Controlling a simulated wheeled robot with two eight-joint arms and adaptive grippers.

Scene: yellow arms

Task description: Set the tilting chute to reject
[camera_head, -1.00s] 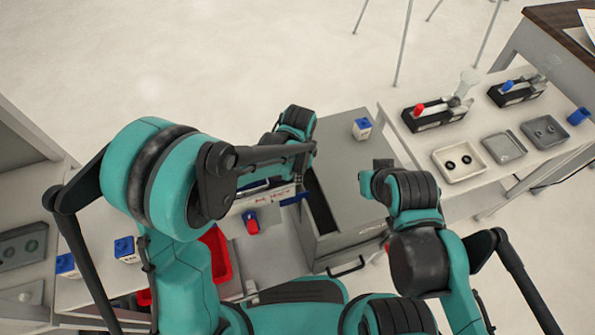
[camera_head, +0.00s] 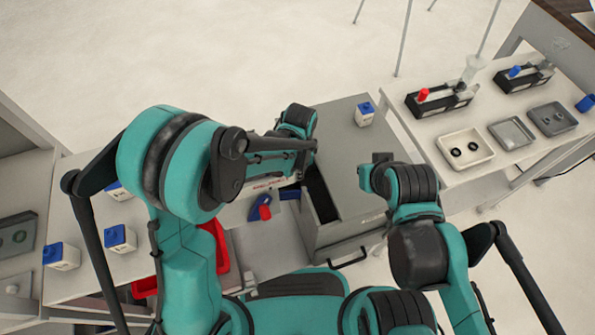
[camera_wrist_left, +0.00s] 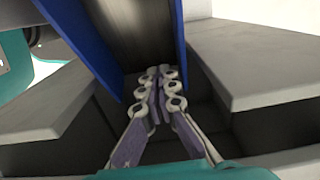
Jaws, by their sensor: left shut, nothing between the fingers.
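The tilting chute shows in the left wrist view as a dark channel (camera_wrist_left: 142,35) between two blue side walls. In the head view, only small blue parts (camera_head: 289,194) show beside the grey cabinet, and my left arm hides the rest. My left gripper (camera_wrist_left: 161,72) is shut and empty, its fingertips at the near end of the channel. I cannot tell whether they touch it. My left arm hides the gripper in the head view. My right arm (camera_head: 412,195) is bent over the cabinet's right side; its fingers cannot be made out.
The grey cabinet (camera_head: 345,150) has a dark opening on its left and a blue-capped white container (camera_head: 365,114) on top. A red tray (camera_head: 222,245) and several blue-capped containers lie left. The right table holds trays (camera_head: 465,149) and black devices (camera_head: 438,98).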

